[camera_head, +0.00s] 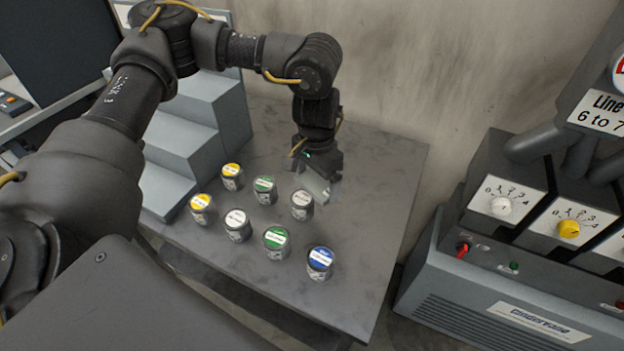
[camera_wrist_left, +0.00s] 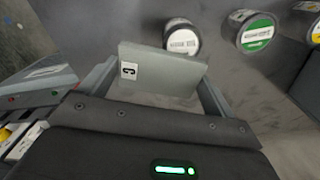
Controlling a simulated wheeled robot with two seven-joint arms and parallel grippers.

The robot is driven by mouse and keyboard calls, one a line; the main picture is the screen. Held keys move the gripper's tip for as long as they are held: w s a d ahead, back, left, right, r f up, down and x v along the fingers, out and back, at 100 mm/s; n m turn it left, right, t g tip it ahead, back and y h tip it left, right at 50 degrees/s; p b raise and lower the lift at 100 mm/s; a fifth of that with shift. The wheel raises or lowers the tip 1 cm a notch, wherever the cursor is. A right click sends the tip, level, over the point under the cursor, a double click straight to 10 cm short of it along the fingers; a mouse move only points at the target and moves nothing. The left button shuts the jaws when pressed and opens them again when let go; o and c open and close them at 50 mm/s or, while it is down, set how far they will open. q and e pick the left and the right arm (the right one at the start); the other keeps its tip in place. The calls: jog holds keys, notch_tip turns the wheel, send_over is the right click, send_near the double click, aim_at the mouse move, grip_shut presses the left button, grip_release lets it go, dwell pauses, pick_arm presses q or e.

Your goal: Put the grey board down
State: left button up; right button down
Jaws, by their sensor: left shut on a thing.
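My left gripper (camera_head: 319,164) is over the back part of the grey table, just beyond the paint tins. It is shut on the grey board (camera_head: 313,186), a small flat plate. In the left wrist view the board (camera_wrist_left: 165,75) spans between the two fingers of the gripper (camera_wrist_left: 155,85) and bears a small white label with one dark character. A white-lidded tin (camera_head: 302,203) stands close beside the board in the head view. I cannot tell whether the board touches the table or that tin. My right gripper is not in view.
Several tins with yellow, green, white and blue lids stand on the table (camera_head: 365,190). A stepped grey stand (camera_head: 205,125) is at the left. The table's right side is clear. A control cabinet (camera_head: 500,265) with knobs stands at the right, and a wall is behind.

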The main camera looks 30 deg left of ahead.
pick_arm(q)
jog(key=w+a+n+p, duration=0.3)
jog(key=w+a+n, duration=0.25)
jog(key=a, duration=0.25)
jog(key=shift+m, duration=0.45)
jog(key=f, duration=0.6)
jog(key=shift+w+d+f, duration=0.1)
jog(key=shift+w, duration=0.3)
notch_tip(320, 180, down, 3)
jog(key=shift+s+d+f+b, duration=0.1)
jog(key=shift+f+b, duration=0.1)
jog(key=shift+b, duration=0.2)
jog(key=shift+f, duration=0.4)
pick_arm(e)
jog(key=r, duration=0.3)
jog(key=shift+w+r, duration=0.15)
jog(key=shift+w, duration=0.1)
